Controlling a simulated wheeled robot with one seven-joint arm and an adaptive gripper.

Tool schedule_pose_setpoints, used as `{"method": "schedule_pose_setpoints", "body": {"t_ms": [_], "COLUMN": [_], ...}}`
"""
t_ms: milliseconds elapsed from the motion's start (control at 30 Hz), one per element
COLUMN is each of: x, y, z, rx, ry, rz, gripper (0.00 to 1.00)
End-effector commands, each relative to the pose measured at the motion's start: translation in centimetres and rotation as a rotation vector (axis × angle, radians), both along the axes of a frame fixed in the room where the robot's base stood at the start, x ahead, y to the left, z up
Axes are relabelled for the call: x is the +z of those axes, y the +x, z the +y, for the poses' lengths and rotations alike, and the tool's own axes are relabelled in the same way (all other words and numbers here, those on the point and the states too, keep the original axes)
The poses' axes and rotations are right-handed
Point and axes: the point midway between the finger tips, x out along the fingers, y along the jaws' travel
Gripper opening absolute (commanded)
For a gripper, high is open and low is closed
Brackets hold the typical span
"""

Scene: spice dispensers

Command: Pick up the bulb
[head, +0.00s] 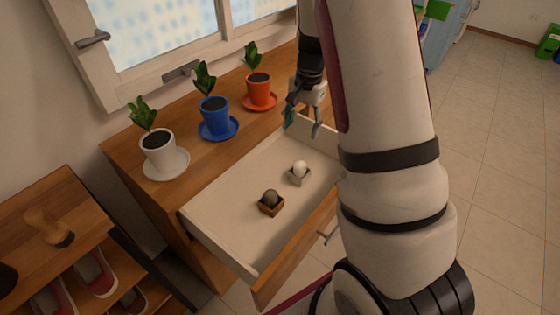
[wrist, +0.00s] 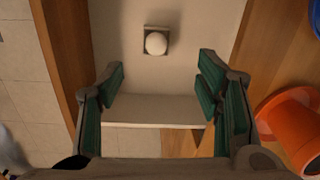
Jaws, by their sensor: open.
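In the wrist view the bulb (wrist: 156,43) shows at the top middle, ahead of and between my spread fingers. My gripper (head: 303,122) is open and empty, above the far end of the drawer and apart from the bulb. Its green-padded fingers (wrist: 160,90) frame the drawer's end wall in the wrist view. A dark round object (head: 270,196), perhaps another bulb, sits in a brown square holder nearer the front.
Potted plants in white (head: 158,154), blue (head: 215,117) and orange (head: 259,86) pots stand on the wooden cabinet top, left of my gripper. A window (head: 155,40) is behind them. A shoe rack with a brush (head: 48,227) is at lower left. The drawer floor around the holders is clear.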

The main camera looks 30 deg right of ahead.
Motion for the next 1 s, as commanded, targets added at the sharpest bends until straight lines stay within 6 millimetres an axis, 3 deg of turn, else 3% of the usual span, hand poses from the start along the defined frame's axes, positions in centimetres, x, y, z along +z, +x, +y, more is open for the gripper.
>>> {"method": "schedule_pose_setpoints", "body": {"t_ms": [100,267,700,1000], "x": [-2.3,-3.8,-11.0,-12.8], "y": [0.4,0.6,0.6,0.6], "z": [-2.3,-3.7,-3.8,-3.7], "rx": [-0.063,-0.1,-0.103,-0.102], "ry": [-0.034,-0.056,-0.058,-0.057], "rz": [0.022,0.031,0.032,0.031], "gripper": [0.59,0.59,0.59,0.59]}}
